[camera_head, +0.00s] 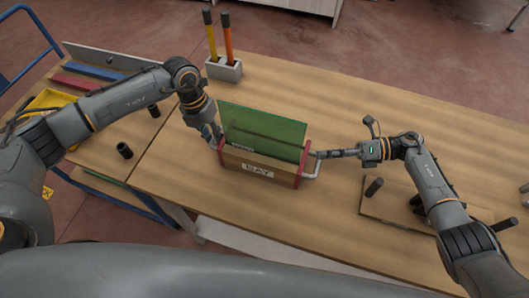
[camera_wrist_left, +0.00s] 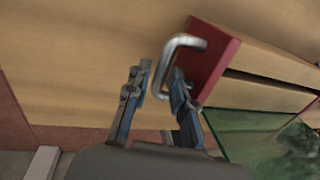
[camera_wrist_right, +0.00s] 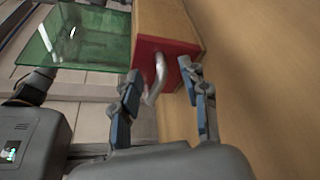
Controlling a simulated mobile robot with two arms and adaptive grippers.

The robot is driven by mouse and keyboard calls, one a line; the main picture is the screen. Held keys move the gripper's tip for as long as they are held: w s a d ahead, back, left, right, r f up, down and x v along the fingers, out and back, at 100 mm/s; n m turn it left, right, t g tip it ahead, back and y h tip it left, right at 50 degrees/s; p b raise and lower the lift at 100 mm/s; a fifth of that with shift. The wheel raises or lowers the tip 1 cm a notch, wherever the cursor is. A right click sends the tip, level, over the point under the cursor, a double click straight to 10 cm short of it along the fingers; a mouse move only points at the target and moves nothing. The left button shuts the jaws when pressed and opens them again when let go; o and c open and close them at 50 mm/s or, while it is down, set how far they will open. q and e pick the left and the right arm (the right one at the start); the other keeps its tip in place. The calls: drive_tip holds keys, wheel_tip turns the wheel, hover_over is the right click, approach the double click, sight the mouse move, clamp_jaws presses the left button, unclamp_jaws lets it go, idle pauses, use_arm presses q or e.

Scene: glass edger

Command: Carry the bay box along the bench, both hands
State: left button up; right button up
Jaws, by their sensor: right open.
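The bay box (camera_head: 262,171) is a wooden box with red end plates, a "BAY" label and green glass panes (camera_head: 262,128) standing in it. It sits on the bench. My left gripper (camera_head: 217,141) is at its left end; in the left wrist view its open fingers (camera_wrist_left: 162,70) stand either side of the silver handle (camera_wrist_left: 184,41) on the red end plate. My right gripper (camera_head: 318,155) is at the right end; in the right wrist view its open fingers (camera_wrist_right: 162,72) stand either side of the other handle (camera_wrist_right: 158,76). Neither gripper visibly closes on a handle.
A holder (camera_head: 224,70) with two upright tools stands behind the box. A board (camera_head: 385,207) with dark pegs lies at the right. A yellow tray (camera_head: 50,99), red and blue bars and dark cylinders (camera_head: 124,150) are at the left.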

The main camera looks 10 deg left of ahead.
use_arm(q)
drive_tip(key=shift+d+f, duration=0.1)
drive_tip(key=shift+f, duration=0.65)
use_arm(e)
drive_tip(key=shift+x, duration=0.75)
use_arm(q)
drive_tip(key=shift+c, duration=0.2)
use_arm(e)
drive_tip(key=shift+c, duration=0.2)
use_arm(q)
drive_tip(key=c, duration=0.3)
use_arm(e)
drive_tip(key=c, duration=0.4)
use_arm(q)
clamp_jaws()
use_arm(e)
clamp_jaws()
use_arm(q)
drive_tip(key=shift+r, duration=0.1)
use_arm(e)
drive_tip(key=shift+r, duration=0.1)
